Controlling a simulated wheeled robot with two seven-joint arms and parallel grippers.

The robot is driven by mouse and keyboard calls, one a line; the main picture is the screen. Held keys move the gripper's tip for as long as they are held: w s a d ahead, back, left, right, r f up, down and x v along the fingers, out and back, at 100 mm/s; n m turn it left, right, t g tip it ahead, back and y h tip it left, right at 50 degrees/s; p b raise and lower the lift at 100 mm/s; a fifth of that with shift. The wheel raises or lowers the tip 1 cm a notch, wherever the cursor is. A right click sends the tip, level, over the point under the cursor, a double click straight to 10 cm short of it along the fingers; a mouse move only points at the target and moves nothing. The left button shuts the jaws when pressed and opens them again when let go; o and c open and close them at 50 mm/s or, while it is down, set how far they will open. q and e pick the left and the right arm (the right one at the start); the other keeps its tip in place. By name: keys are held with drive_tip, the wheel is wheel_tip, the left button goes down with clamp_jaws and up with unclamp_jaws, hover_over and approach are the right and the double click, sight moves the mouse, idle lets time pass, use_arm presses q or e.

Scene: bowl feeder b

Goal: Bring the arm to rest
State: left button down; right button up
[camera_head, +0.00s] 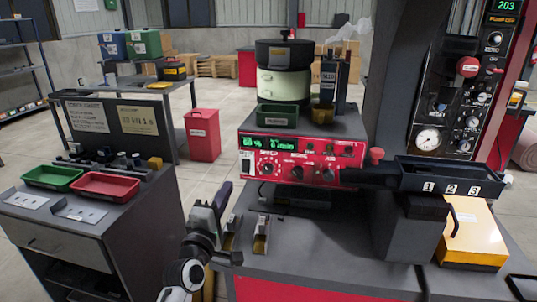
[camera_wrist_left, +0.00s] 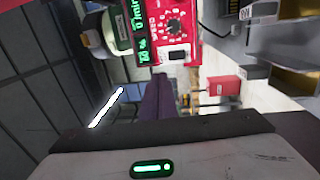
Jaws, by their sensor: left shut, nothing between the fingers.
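My left arm comes up from the bottom edge in the head view. Its left gripper (camera_head: 222,196) points upward beside the left front corner of the feeder's bench (camera_head: 310,250). The fingers are shut with nothing between them. In the left wrist view the dark purple shut fingers (camera_wrist_left: 158,105) stand up from the pale gripper body (camera_wrist_left: 200,158). The feeder's red control panel (camera_head: 300,160) also shows in the left wrist view (camera_wrist_left: 172,28), turned on its side. My right gripper is not in view.
A dark cabinet (camera_head: 90,235) with a green tray (camera_head: 52,177) and a red tray (camera_head: 105,186) stands at the left. A red bin (camera_head: 202,135) stands behind. A black tray (camera_head: 450,178) and a yellow box (camera_head: 474,236) are at the right. Floor shows between cabinet and bench.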

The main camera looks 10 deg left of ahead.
use_arm(q)
drive_tip(key=s+d+f+m+g+h, duration=0.3)
drive_tip(key=s+f+m+g, duration=0.5)
drive_tip(key=s+f+m, duration=1.25)
drive_tip(key=s+d+f+g, duration=0.1)
drive_tip(key=s+f, duration=0.4)
drive_tip(key=s, duration=0.3)
drive_tip(key=s+d+f+g+y, duration=0.1)
drive_tip(key=s+f, duration=0.5)
drive_tip(key=s, duration=0.3)
drive_tip(key=shift+s+d+f+n+g, duration=0.15)
drive_tip(key=shift+s+d+n+g, duration=0.05)
drive_tip(key=shift+d+n+g, duration=0.2)
